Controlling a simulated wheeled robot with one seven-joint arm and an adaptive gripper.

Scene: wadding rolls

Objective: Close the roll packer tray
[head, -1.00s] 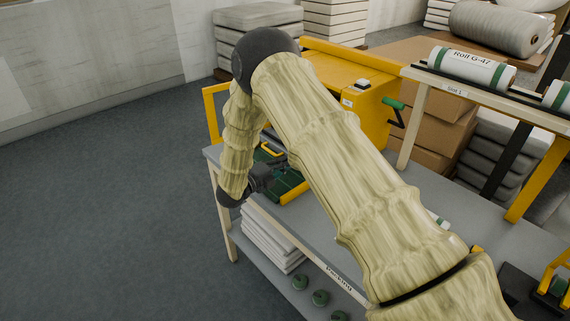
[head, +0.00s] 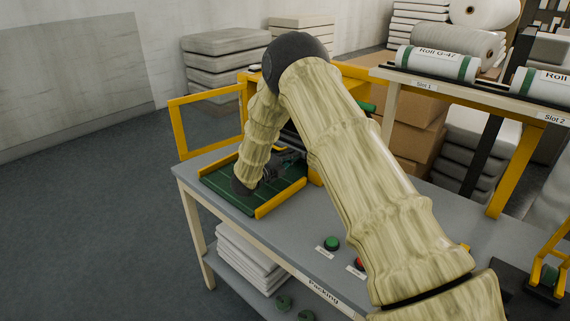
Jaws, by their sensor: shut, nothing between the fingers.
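The packer tray (head: 218,193) is a green, ribbed tray with yellow side edges, lying on the grey packing table. It sticks out at the front of the yellow roll packer (head: 350,72), which my arm mostly hides. My gripper (head: 287,162) is dark and shut with nothing in it. It is low over the back part of the tray, close to the packer's front. My wrist covers the middle of the tray, and I cannot tell whether the fingers touch anything.
A yellow frame (head: 177,130) stands out left of the packer. A green button (head: 331,243) and a partly hidden red button (head: 360,264) sit at the table's front. A shelf (head: 455,92) at right holds labelled rolls (head: 437,63). Floor at left is clear.

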